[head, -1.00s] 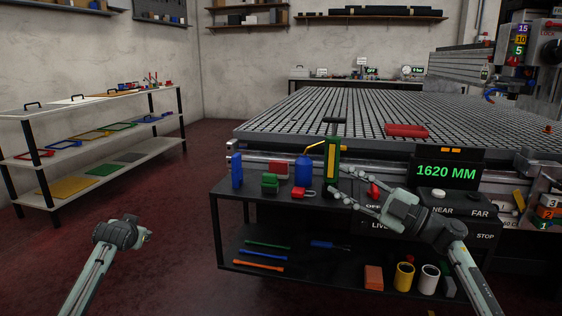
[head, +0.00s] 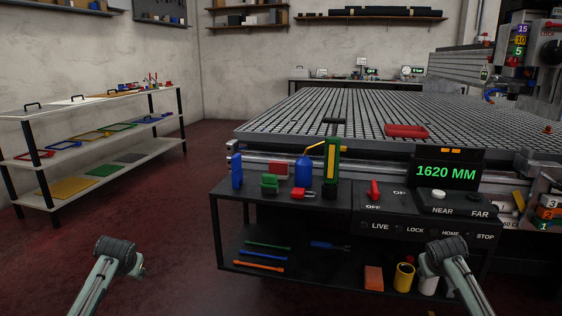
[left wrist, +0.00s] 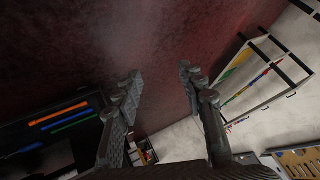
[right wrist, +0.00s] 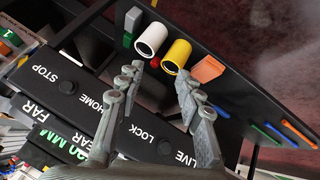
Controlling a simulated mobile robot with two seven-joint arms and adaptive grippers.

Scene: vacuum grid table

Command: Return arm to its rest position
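My left arm (head: 112,262) is folded low at the lower left of the head view, over bare floor. Its fingers are hidden there, but in the left wrist view my left gripper (left wrist: 162,78) is open and empty. My right arm (head: 450,262) is low at the lower right of the head view, in front of the control console. In the right wrist view my right gripper (right wrist: 158,82) is open with nothing between its fingers. The yellow cup (right wrist: 176,56) and the white cup (right wrist: 151,39) appear beyond its fingertips.
The black cart (head: 290,198) holds a blue bottle (head: 303,172), a green and yellow tool (head: 331,160) and small blocks. The console (head: 425,222) has a red switch and labelled buttons. The grid table (head: 330,112) stands behind. Red floor is clear at left.

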